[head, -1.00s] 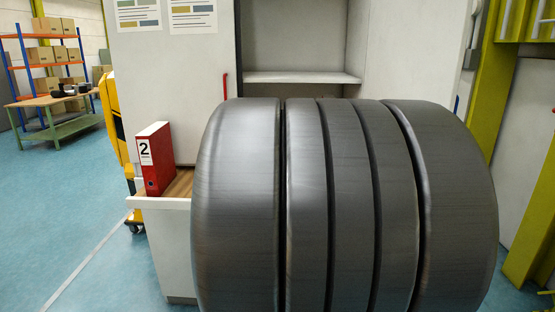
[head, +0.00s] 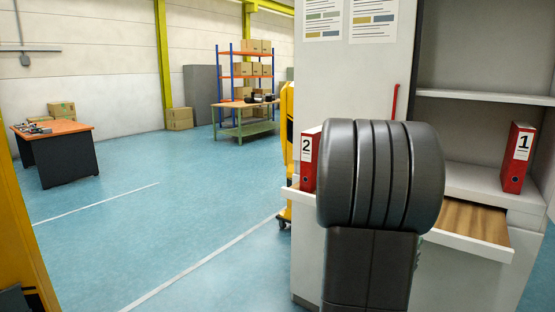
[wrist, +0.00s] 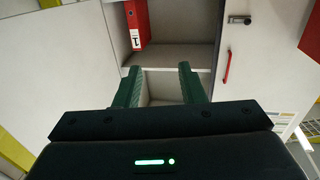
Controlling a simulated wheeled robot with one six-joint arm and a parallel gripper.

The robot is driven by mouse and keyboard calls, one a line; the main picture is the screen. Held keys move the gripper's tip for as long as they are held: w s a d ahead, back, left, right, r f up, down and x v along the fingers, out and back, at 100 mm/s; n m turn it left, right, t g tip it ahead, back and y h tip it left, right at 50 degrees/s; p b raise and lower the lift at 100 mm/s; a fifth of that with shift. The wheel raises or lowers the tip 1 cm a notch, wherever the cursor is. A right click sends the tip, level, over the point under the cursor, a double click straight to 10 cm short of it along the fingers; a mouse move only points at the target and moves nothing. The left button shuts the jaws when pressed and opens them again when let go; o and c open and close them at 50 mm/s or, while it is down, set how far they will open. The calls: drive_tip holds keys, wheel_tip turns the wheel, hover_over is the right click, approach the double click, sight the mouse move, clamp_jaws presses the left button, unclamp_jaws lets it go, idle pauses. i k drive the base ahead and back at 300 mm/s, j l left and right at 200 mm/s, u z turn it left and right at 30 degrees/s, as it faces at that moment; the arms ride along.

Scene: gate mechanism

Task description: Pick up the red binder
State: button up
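A red binder marked 2 (head: 309,165) stands upright on the left of the pull-out drawer in the head view, partly hidden by my arm. A second red binder marked 1 (head: 516,160) stands upright on a shelf at the right. In the wrist view, which looks upside down, the binder marked 1 (wrist: 138,24) shows at the top. A red surface (wrist: 312,38), perhaps the binder marked 2, is cut off at the right edge. My gripper (wrist: 159,70) has its two green fingers spread apart with nothing between them. It touches neither binder. My arm hides the gripper in the head view.
The grey cabinet (head: 370,75) has a red door handle (head: 395,101) and an extended drawer with a wooden bottom (head: 460,215). A yellow machine (head: 287,120) stands beside the cabinet. The blue floor at left is open, with a black desk (head: 60,155) farther off.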

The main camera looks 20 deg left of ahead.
sight(310, 139)
drive_tip(key=i+j+u, duration=0.15)
drive_tip(key=i+j, duration=0.2)
drive_tip(key=i+j+u, duration=0.15)
drive_tip(key=i+j, duration=0.15)
drive_tip(key=i, duration=0.2)
drive_tip(key=i+j+u, duration=0.15)
drive_tip(key=i, duration=0.3)
drive_tip(key=j, duration=0.1)
